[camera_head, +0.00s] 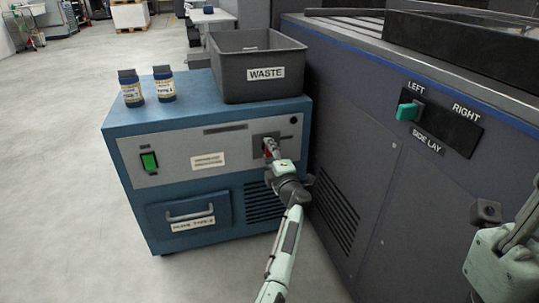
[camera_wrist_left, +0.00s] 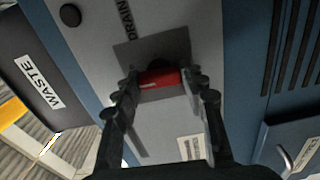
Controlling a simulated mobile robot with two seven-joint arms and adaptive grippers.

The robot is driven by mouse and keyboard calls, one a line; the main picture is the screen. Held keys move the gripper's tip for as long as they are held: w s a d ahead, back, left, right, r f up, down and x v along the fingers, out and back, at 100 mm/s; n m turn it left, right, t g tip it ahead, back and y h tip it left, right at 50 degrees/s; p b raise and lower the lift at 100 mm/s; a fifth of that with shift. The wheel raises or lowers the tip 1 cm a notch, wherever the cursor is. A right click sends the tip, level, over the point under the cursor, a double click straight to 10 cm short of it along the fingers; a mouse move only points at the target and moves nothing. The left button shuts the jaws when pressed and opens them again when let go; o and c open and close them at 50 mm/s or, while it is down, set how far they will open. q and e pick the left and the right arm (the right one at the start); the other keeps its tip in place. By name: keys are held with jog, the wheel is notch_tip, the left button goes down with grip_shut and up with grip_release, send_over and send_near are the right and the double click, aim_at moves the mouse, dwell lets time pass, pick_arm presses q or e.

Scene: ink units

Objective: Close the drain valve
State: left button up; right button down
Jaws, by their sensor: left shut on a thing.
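The drain valve's red handle (camera_wrist_left: 161,79) sits on a dark plate below the word DRAIN in the left wrist view. In the head view the red handle (camera_head: 268,148) shows small on the front of the blue cabinet (camera_head: 128,187), partly hidden by my gripper. My left gripper (camera_head: 270,148) is at the valve, with one finger at each end of the handle; it also shows in the left wrist view (camera_wrist_left: 163,82). It is shut on the handle.
A grey WASTE bin (camera_head: 226,81) and two small bottles (camera_head: 131,90) stand on the cabinet. A green switch (camera_head: 149,161) and a drawer handle (camera_head: 190,215) are on its front. The large press (camera_head: 370,180) with a teal side lay lever (camera_head: 408,111) stands close on the right. Open floor lies left.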

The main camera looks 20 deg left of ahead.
pick_arm(q)
jog(key=shift+r+n, duration=0.1)
jog(key=shift+n, duration=0.2)
jog(key=o, duration=1.2)
jog(key=shift+c, duration=0.2)
